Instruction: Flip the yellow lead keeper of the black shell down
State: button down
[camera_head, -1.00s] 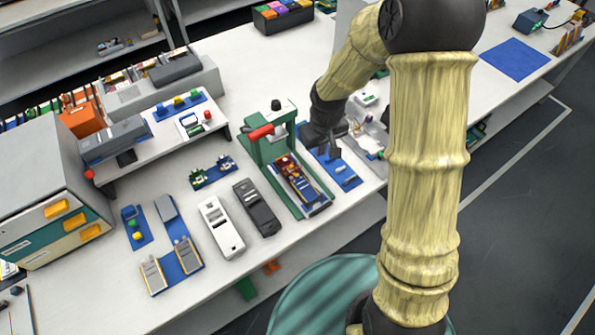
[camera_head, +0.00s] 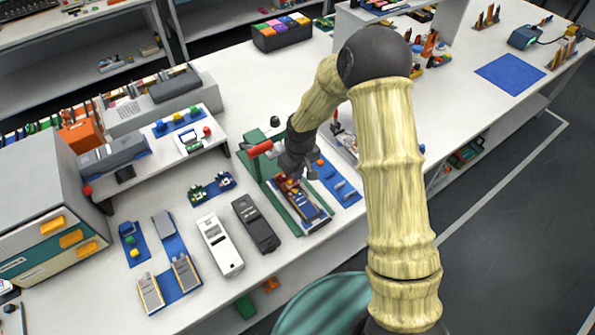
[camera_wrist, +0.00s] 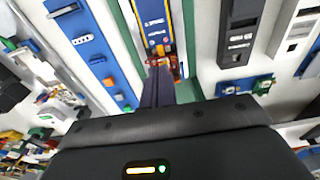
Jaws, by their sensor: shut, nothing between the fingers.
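In the head view a green fixture (camera_head: 252,166) with a red handle (camera_head: 261,149) holds a long unit (camera_head: 311,208) with blue, yellow and red parts. The wrist view shows this unit's blue face (camera_wrist: 154,18), a yellow strip along it and red-orange parts at its near end (camera_wrist: 163,57). I cannot tell which piece is the keeper. A black shell (camera_head: 256,223) lies left of the fixture, and it shows in the wrist view (camera_wrist: 240,32). My gripper (camera_head: 297,174) is shut and empty, over the back end of the unit. Its fingertips (camera_wrist: 159,72) hide part of that end; contact is unclear.
A white shell (camera_head: 219,245) lies left of the black one. A blue mat (camera_head: 338,182) with small parts lies right of the fixture. A raised shelf (camera_head: 180,141) stands at the back left.

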aim_at(296, 191)
jog(key=f, duration=0.2)
jog(key=f+p, duration=0.1)
jog(key=f, duration=0.4)
jog(key=shift+w+a+f+p, duration=0.2)
jog(key=shift+w+f+p, duration=0.1)
jog(key=shift+p, duration=0.05)
